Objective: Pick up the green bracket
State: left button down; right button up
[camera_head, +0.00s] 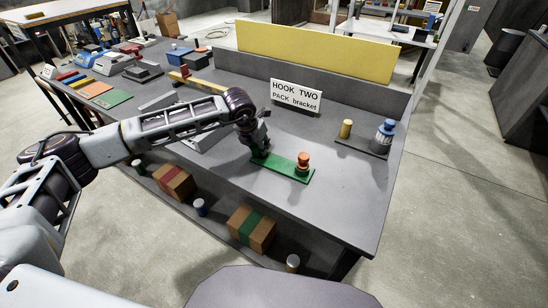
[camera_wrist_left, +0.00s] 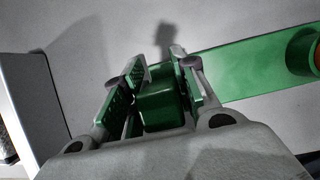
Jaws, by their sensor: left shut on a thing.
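The green bracket (camera_head: 285,170) is a flat green strip on the grey table. It has an orange knob (camera_head: 303,160) near its right end and a raised green block at its left end. My left gripper (camera_head: 257,150) is over that left end, reaching down from above. In the left wrist view the raised green block (camera_wrist_left: 163,106) sits between the two fingers of the gripper (camera_wrist_left: 160,85), which are shut on it. The strip (camera_wrist_left: 250,70) runs off to the right there, with part of the orange knob at the edge. My right gripper is not in view.
A white sign reading "HOOK TWO PACK bracket" (camera_head: 296,96) stands behind the bracket. A dark tray (camera_head: 352,143) with a yellow cylinder and a blue bottle is to the right. A yellow panel (camera_head: 320,52) stands at the back. Boxes sit on the shelf below.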

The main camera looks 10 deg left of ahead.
pick_arm(q)
notch_tip(320, 180, up, 9)
jog(key=shift+f+b, duration=0.1)
jog(key=shift+b, duration=0.3)
jog(key=shift+r, duration=0.6)
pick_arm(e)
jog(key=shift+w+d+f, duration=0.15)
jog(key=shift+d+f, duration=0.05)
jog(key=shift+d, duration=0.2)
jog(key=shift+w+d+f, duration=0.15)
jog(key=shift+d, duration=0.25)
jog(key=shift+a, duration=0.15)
